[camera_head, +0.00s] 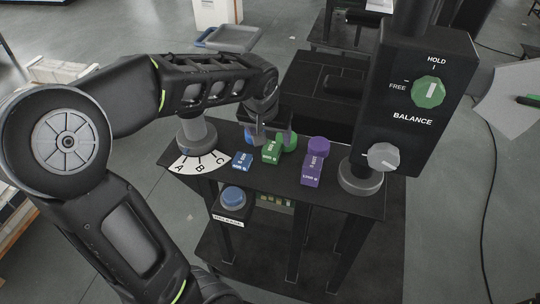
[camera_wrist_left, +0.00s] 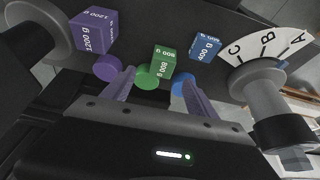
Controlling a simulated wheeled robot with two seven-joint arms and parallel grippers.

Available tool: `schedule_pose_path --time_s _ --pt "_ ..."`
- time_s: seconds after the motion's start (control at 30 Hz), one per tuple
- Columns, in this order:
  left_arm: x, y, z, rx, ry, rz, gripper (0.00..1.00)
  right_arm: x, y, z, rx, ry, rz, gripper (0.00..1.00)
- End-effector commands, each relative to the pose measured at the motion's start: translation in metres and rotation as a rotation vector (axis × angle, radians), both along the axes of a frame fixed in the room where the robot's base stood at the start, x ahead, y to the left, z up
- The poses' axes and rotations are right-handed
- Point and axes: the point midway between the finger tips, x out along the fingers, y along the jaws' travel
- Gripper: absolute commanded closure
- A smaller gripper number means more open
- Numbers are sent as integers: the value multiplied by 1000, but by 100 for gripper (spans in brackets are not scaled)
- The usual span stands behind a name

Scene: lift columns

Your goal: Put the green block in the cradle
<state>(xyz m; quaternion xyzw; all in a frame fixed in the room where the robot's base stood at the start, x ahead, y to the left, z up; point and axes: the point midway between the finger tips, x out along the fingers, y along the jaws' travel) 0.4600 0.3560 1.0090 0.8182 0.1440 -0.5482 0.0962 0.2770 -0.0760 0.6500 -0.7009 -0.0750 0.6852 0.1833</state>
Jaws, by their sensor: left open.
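The green block (camera_head: 271,152), marked 800 g, stands on the dark table between the blue and purple blocks, with a round green knob (camera_head: 289,141) at its far side. It also shows in the left wrist view (camera_wrist_left: 163,62). My left gripper (camera_head: 272,135) is open just behind the block. In the wrist view its two fingers (camera_wrist_left: 157,88) are spread, with the green knob between them and no clear contact. I cannot tell for certain which part is the cradle. My right gripper is out of view.
A blue 400 g block (camera_head: 242,159) and a purple 1200 g block (camera_head: 311,172) flank the green one closely. A grey post with an A-B-C dial (camera_head: 198,163) is left. A balance panel (camera_head: 412,100) rises right. A blue release button (camera_head: 233,195) sits in front.

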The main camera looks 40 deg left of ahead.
Motion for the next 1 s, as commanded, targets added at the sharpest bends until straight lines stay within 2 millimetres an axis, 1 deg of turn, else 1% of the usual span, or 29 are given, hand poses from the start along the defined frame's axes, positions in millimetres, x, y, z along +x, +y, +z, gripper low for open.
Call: schedule_pose_path --time_s 0.37,0.63,1.0 --pt "1 0 -1 4 -2 -14 33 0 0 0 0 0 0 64" --pt "10 3 -22 5 0 -13 33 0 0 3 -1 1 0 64" --pt "11 4 -27 4 0 -11 33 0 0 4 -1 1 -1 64"
